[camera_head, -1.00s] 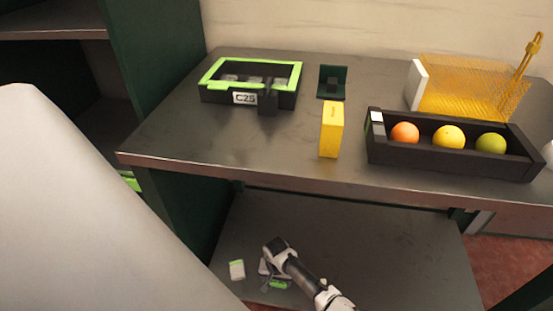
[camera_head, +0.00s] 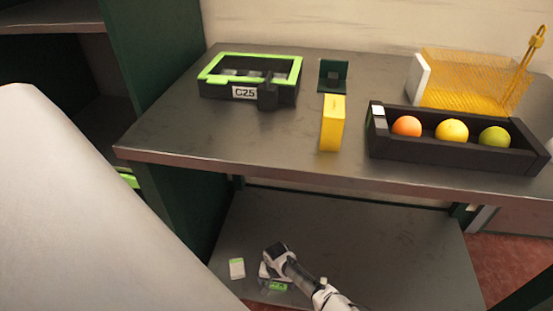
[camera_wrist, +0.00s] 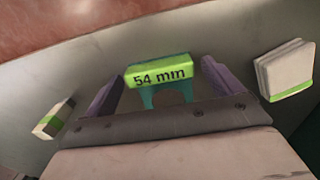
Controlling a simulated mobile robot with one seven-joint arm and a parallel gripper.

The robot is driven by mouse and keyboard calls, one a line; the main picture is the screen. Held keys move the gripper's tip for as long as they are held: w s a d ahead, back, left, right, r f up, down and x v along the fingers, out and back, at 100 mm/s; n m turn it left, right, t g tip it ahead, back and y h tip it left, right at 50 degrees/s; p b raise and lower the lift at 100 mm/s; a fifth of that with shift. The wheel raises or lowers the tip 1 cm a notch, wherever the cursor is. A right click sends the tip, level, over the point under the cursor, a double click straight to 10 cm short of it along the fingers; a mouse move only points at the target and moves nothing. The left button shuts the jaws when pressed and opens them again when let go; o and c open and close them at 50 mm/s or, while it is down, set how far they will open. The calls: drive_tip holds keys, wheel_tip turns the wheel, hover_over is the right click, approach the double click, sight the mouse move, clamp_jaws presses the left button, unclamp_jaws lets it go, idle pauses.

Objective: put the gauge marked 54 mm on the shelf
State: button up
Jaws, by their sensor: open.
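The gauge marked 54 mm (camera_wrist: 158,77) has a bright green label face and a teal, forked lower part. In the wrist view it sits between the two fingers of my gripper (camera_wrist: 161,74). The fingers are open, one on each side, with a visible gap to the gauge. In the head view my gripper (camera_head: 272,281) is low over the lower board (camera_head: 350,245) under the table, and a green patch (camera_head: 278,287) shows by its fingers. The gauge's underside is hidden behind the gripper.
Pale blocks with green stripes lie at the right (camera_wrist: 287,70) and left (camera_wrist: 53,118) of the wrist view. The tabletop (camera_head: 190,130) above holds a green-rimmed C25 box (camera_head: 285,98), a yellow block (camera_head: 332,125), a black fruit tray (camera_head: 450,157) and a yellow wire basket (camera_head: 460,85).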

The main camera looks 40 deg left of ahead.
drive_tip(key=shift+r, duration=0.1)
wheel_tip(320, 180, up, 12)
drive_tip(key=p, duration=0.3)
idle(0.3)
